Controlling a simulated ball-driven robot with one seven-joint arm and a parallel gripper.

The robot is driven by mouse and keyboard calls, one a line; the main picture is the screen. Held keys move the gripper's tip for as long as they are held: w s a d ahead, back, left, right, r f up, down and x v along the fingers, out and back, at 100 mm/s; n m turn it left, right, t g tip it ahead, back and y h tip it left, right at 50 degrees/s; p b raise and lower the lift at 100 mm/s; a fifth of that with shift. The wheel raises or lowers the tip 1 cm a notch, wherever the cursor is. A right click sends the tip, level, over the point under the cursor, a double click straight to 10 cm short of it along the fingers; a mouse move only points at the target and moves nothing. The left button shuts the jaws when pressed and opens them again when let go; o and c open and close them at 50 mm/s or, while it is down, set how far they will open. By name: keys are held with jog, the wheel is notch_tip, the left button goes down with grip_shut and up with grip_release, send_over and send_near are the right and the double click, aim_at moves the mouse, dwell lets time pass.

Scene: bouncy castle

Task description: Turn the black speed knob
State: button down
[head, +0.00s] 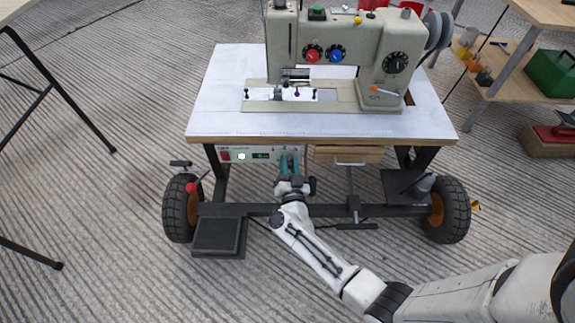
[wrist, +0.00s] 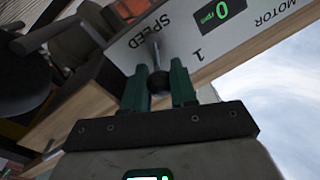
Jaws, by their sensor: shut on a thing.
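The black speed knob (wrist: 158,82) is a dark round ball on a thin metal stem, in the middle of the wrist view, beside the printed word SPEED. My gripper (wrist: 160,70) has its two green fingers on either side of the knob, shut on it. In the head view my gripper (head: 289,163) reaches up to the right part of the white control panel (head: 238,149) under the table's front edge. It hides the knob there. The green display (wrist: 220,11) on the panel reads 0 rpm.
The sewing machine (head: 390,30) stands on the white tabletop (head: 225,95) above the panel. A wooden drawer (head: 335,155) is just right of my gripper. The wheeled frame has black tyres (head: 180,208) and a foot pedal (head: 217,235) below. Open floor lies in front.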

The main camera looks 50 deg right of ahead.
jog(key=shift+s+f+m, duration=0.1)
jog(key=shift+m, duration=0.3)
jog(key=c, duration=0.9)
grip_release()
jog(key=shift+c, duration=0.2)
jog(key=p+v, duration=0.3)
jog(key=v, duration=0.7)
jog(key=shift+s+a, duration=0.25)
jog(key=shift+a, duration=0.05)
